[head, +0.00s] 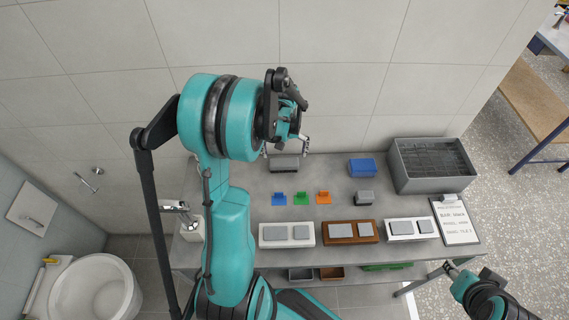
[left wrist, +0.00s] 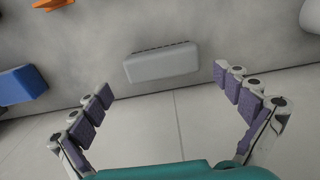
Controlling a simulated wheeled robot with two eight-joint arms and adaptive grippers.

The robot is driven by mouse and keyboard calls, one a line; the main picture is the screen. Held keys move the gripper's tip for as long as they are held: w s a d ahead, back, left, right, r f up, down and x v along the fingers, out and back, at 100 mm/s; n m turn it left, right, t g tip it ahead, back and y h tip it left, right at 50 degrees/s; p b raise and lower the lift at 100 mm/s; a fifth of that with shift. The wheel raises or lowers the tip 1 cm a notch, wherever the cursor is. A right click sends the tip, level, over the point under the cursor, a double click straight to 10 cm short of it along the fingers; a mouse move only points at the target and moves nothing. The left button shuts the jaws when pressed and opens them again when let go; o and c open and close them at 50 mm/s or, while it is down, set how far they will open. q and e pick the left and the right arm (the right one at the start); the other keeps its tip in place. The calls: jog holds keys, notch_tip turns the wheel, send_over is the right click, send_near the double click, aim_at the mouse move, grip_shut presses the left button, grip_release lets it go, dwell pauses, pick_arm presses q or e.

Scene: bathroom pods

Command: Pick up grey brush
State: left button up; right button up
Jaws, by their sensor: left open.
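The grey brush (head: 284,163) lies at the back of the grey table near the wall, partly hidden by my left gripper in the head view. In the left wrist view the grey brush (left wrist: 162,64) is a grey block with a dark bristle edge, lying between and ahead of the fingers, touching neither. My left gripper (left wrist: 165,108) is open and empty; in the head view it (head: 288,146) hangs over the table's back edge. My right gripper (head: 452,270) shows only in part at the lower right, apart from the brush; its jaws are unclear.
A blue block (head: 362,168) and a grey wire-bottomed crate (head: 400,165) stand at the back right. Small blue, green and orange pieces (head: 302,198) lie mid-table. White and brown trays (head: 351,240) and a clipboard (head: 468,240) line the front. The wall is close behind the brush.

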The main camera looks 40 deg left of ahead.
aim_at(284, 162)
pick_arm(q)
notch_tip(284, 162, down, 5)
jog(key=shift+a+f+b, duration=0.15)
jog(key=shift+b, duration=0.95)
jog(key=shift+s, duration=0.1)
jog(key=c, duration=0.9)
notch_tip(284, 162, up, 10)
jog(key=p, duration=0.3)
jog(key=shift+p, duration=0.35)
jog(key=o, duration=0.5)
jog(key=c, duration=0.4)
jog(key=shift+o, duration=0.2)
